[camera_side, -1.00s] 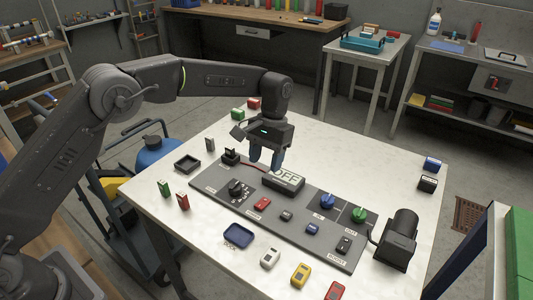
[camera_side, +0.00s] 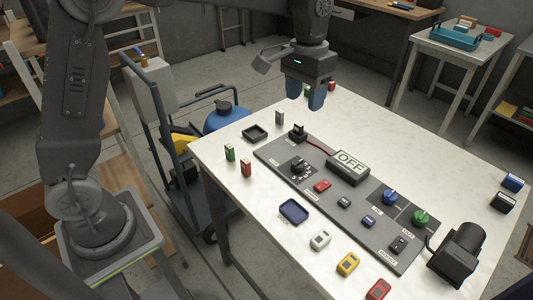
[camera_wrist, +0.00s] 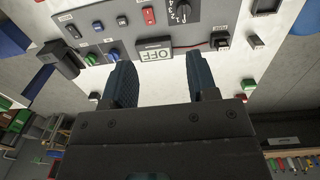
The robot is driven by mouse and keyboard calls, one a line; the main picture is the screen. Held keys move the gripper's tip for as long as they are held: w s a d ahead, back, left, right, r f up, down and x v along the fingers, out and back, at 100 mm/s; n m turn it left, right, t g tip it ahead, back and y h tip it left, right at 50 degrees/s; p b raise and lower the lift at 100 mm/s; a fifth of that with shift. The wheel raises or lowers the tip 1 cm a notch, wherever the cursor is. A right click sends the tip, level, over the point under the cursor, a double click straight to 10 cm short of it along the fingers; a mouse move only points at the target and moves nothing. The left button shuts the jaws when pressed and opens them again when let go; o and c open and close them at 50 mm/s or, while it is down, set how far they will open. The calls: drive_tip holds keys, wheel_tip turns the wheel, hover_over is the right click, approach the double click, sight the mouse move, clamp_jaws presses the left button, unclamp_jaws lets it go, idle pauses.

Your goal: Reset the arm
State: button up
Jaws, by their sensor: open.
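My gripper (camera_side: 306,101) is raised above the back part of the white table (camera_side: 262,215), behind the grey control panel (camera_side: 330,210). Its two blue fingers are apart and nothing is between them. In the wrist view the open gripper (camera_wrist: 163,85) shows with bare table between the fingers. The panel carries a box reading OFF (camera_side: 348,167), a black dial (camera_side: 299,166), a red switch (camera_side: 322,186), a blue knob (camera_side: 389,196) and a green knob (camera_side: 420,216). My fingers touch none of these.
A black motor-like unit (camera_side: 459,254) stands at the panel's right end. A blue tray (camera_side: 293,211), a black tray (camera_side: 255,133) and several small coloured blocks lie around the panel. A trolley with a blue tank (camera_side: 228,116) stands left of the table.

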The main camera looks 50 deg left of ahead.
drive_tip(key=s+a+r+t, duration=0.1)
drive_tip(key=s+a+r, duration=0.1)
drive_tip(key=s, duration=0.4)
drive_tip(key=s+a+r+t, duration=0.2)
drive_tip(key=s+r, duration=0.1)
drive_tip(key=s, duration=0.2)
drive_tip(key=s+a+f+t, duration=0.1)
drive_tip(key=s+f, duration=0.1)
drive_tip(key=s, duration=0.4)
drive_tip(key=s+a+f+t, duration=0.1)
drive_tip(key=s+f, duration=0.1)
drive_tip(key=s, duration=0.5)
drive_tip(key=shift+a+t, duration=0.4)
